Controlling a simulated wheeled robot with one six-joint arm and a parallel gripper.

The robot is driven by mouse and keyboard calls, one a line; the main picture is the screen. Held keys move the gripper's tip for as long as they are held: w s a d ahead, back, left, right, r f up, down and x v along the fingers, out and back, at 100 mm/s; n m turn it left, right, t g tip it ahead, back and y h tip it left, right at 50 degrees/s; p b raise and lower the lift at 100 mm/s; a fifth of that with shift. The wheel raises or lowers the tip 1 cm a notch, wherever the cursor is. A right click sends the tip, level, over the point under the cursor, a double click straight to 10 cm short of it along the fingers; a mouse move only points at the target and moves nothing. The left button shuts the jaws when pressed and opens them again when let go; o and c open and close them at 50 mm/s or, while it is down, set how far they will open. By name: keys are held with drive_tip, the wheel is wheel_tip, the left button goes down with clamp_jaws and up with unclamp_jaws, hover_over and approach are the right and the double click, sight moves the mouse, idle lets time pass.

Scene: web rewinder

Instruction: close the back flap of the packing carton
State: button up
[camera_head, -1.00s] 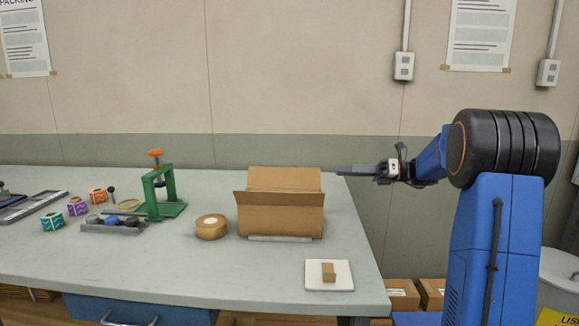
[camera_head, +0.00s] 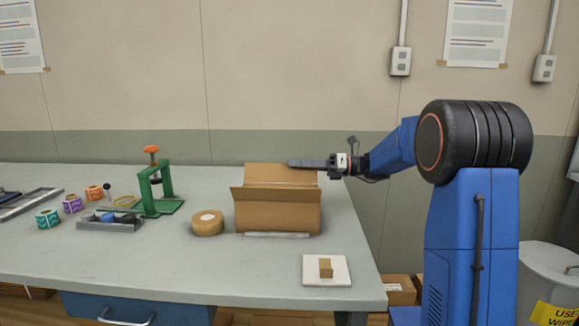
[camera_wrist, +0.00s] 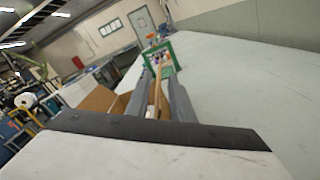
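The brown packing carton (camera_head: 278,217) stands on the bench, its top open. Its back flap (camera_head: 265,176) stands up at the rear, and its front flap (camera_head: 260,194) sticks out towards the viewer. My gripper (camera_head: 292,163) reaches in from the right, level with the back flap's top edge at its right half. In the wrist view, the two grey fingers of my gripper (camera_wrist: 158,70) are apart, and a tan strip of the back flap (camera_wrist: 155,100) shows between them. I cannot tell whether they touch it. The carton's front flap (camera_wrist: 99,99) is left of the fingers.
A tape roll (camera_head: 208,223) stands left of the carton, and a green press (camera_head: 160,190) stands farther left. The bench (camera_head: 345,225) is clear right of the carton.

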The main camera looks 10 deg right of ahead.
sight(281, 173)
drive_tip(key=shift+x, duration=1.5)
clamp_jaws()
